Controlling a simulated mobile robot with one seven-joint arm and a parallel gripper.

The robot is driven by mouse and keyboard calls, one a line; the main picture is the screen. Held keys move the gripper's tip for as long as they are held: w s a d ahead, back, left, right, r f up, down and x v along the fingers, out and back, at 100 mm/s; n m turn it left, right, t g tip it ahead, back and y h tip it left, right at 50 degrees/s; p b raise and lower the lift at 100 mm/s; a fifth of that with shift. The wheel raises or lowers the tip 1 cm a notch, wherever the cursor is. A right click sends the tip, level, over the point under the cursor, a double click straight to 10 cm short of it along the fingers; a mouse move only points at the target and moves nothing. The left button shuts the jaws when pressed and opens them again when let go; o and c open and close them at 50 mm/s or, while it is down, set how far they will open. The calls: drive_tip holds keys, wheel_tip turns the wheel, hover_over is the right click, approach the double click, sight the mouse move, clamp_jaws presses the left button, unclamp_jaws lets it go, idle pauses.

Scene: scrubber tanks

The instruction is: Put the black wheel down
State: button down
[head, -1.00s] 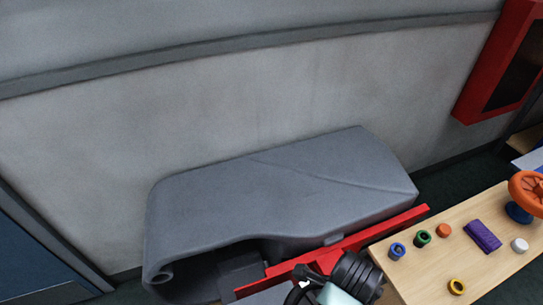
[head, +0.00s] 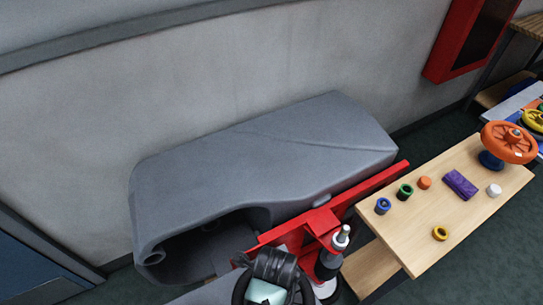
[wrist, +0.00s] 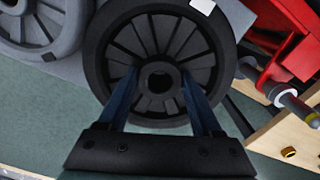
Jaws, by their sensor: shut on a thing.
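The black wheel (wrist: 110,90) fills the middle of the wrist view, with its spokes and hub facing the camera. My gripper (wrist: 160,80) is shut on it, with its two blue fingers reaching in among the spokes on either side of the hub. In the head view my gripper is at the bottom edge, and part of the wheel's dark rim (head: 238,287) shows beside my arm. What lies directly beneath the wheel is mostly hidden, so I cannot tell whether it touches anything.
A red frame (head: 365,195) with a pale-tipped post (head: 342,237) stands right of my gripper. Beyond are a wooden table (head: 465,215) with small coloured parts and a large grey housing (head: 270,155).

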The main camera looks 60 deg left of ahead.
drive_tip(key=shift+f, duration=2.15)
drive_tip(key=shift+c, duration=0.3)
unclamp_jaws()
drive_tip(key=shift+f, duration=0.15)
wheel_tip(320, 180, up, 12)
drive_tip(key=shift+p, duration=0.35)
drive_tip(key=shift+d, duration=0.1)
